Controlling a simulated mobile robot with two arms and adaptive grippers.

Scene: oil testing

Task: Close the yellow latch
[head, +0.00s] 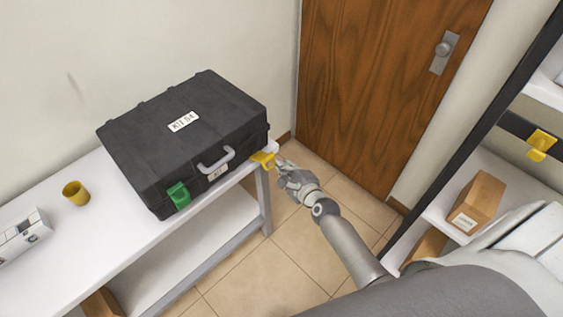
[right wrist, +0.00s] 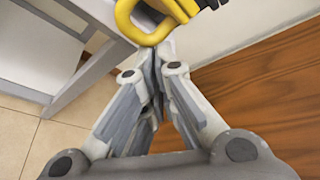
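A black hard case (head: 185,135) with a grey handle (head: 216,159) stands closed-lidded on a white table. Its yellow latch (head: 262,158) is at the front right corner and sticks outward from the case. The green latch (head: 179,195) lies against the front at the left. My right gripper (head: 281,164) is just right of the yellow latch. In the right wrist view, the yellow latch (right wrist: 143,38) shows as a loop at the top. The right fingertips (right wrist: 155,52) are together with nothing visible between them, close by the loop; contact cannot be told. My left gripper is out of view.
A yellow cup (head: 76,193) and a white device (head: 22,236) are on the white table (head: 115,255), left of the case. A brown door (head: 380,80) is behind my right arm. A shelf with a cardboard box (head: 477,203) is at right. The floor between is clear.

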